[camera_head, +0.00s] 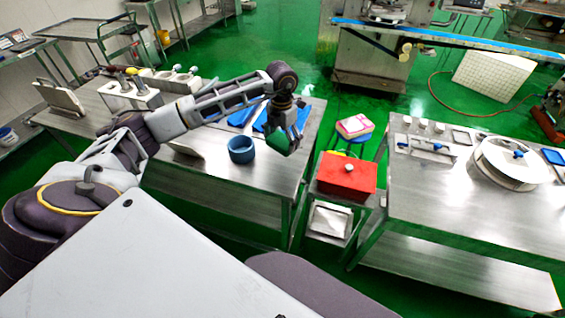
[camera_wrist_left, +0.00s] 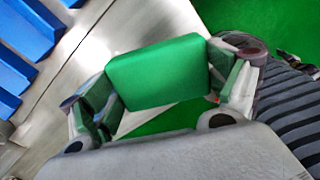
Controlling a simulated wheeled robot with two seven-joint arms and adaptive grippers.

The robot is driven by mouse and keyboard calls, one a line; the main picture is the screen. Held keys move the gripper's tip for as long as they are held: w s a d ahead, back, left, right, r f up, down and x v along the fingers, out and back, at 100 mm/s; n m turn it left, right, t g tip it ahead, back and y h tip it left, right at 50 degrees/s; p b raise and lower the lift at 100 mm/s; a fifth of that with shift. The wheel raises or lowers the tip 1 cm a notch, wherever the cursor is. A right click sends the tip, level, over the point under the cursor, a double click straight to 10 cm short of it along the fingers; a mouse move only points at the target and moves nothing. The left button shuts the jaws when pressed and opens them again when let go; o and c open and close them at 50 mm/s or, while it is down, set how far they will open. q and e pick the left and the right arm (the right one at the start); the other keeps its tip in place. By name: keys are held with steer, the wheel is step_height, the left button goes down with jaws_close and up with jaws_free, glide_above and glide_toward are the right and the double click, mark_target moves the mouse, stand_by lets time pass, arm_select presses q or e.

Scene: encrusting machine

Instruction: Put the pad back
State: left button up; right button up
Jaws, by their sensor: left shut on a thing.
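The pad is a green block (camera_wrist_left: 158,72) that sits between the fingers of my left gripper in the left wrist view. My left gripper (camera_head: 287,143) is shut on it, with a finger at each side. The gripper is just right of a blue round container (camera_head: 242,150) and in front of blue trays (camera_head: 240,116). My right gripper is not in view.
A red box (camera_head: 346,178) with a knob stands on a low stand between the two tables. Pink and yellow items (camera_head: 355,126) lie behind it. The right steel table (camera_head: 440,205) holds a white round drum (camera_head: 510,162) and small parts. Green floor shows between the tables.

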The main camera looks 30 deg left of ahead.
arm_select(q)
steer(key=shift+a+r, duration=0.1)
steer(key=shift+a, duration=0.1)
steer(key=shift+f, duration=0.2)
glide_above(281, 164)
steer(key=shift+f+p, duration=0.45)
steer(key=shift+f, duration=2.5)
steer(key=shift+f+p, duration=0.3)
steer(key=shift+f, duration=1.55)
